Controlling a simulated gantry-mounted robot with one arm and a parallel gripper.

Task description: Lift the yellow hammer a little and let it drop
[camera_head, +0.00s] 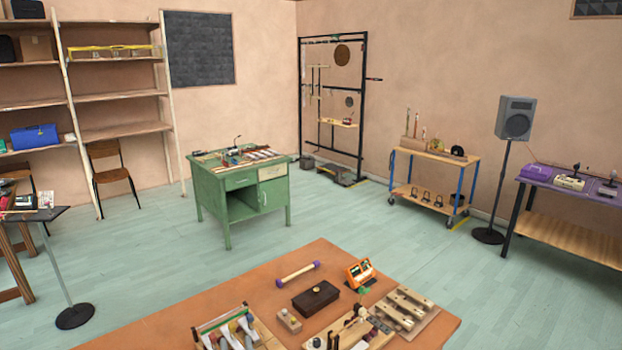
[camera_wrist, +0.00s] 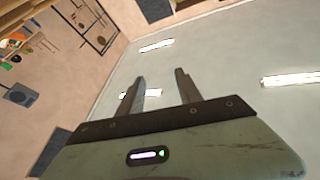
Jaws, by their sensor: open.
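I cannot pick out the yellow hammer for sure in either view. On the orange-brown table (camera_head: 210,305) in front, a wooden frame (camera_head: 205,320) holds several small pale, hammer-like pieces, cut off by the lower picture edge. Their colours are too small to tell. Next to it, a second wooden board (camera_head: 330,335) carries small parts, some yellowish. My gripper shows in the wrist view (camera_wrist: 159,74), with its two fingers apart and nothing between them. It points up toward the ceiling and walls, away from the table. It does not show in the head view.
The front table also bears a purple-ended rod (camera_head: 298,273), a dark box (camera_head: 316,298), an orange device (camera_head: 360,272) and a board with pale bars (camera_head: 404,308). A green desk (camera_head: 241,205), a wheeled cart (camera_head: 433,180) and a speaker stand (camera_head: 488,235) stand beyond. Floor between is clear.

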